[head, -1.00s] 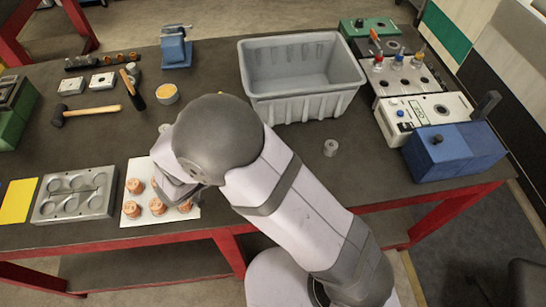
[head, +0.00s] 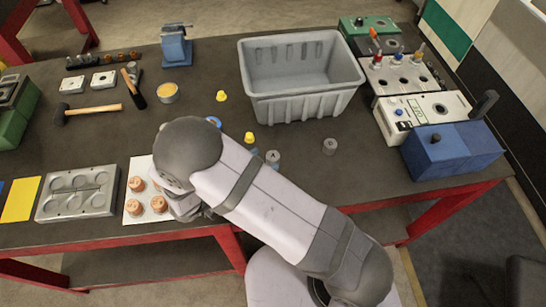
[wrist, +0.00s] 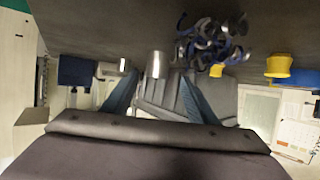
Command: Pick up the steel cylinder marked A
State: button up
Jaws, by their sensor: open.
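The steel cylinder marked A (head: 273,157) stands upright on the dark table, just beyond my forearm in the head view, with its letter on top. A similar grey cylinder (head: 329,146) stands to its right; I cannot read a mark on it. In the wrist view, the table is at the top, and a steel cylinder (wrist: 157,64), likely A, shows between my open fingers but farther off. My gripper (head: 188,208) is partly hidden by my arm, near the white plate and left of A. It also shows in the wrist view (wrist: 160,95), empty.
Yellow pieces (head: 221,96) (head: 249,138) stand near A. A pile of blue and grey rings (wrist: 212,42) shows in the wrist view. The grey bin (head: 300,105) stands behind. Copper pieces (head: 158,204) sit on the white plate (head: 143,168). Table around the right cylinder is clear.

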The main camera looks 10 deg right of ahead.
aim_at(273, 155)
jog(key=shift+w+d, duration=0.1)
jog(key=shift+d, duration=0.15)
jog(key=p+x, duration=0.2)
jog(key=x, duration=0.2)
jog(key=shift+d+r+p, duration=0.15)
jog(key=shift+r+p, duration=0.05)
jog(key=shift+p, duration=0.2)
jog(key=shift+d+f, duration=0.25)
jog(key=shift+f, duration=0.05)
jog(key=shift+w, duration=0.1)
grip_shut()
jog(key=shift+r, duration=0.1)
jog(key=shift+r, duration=0.2)
jog(key=shift+r+b, duration=1.05)
jog(key=shift+r, duration=3.75)
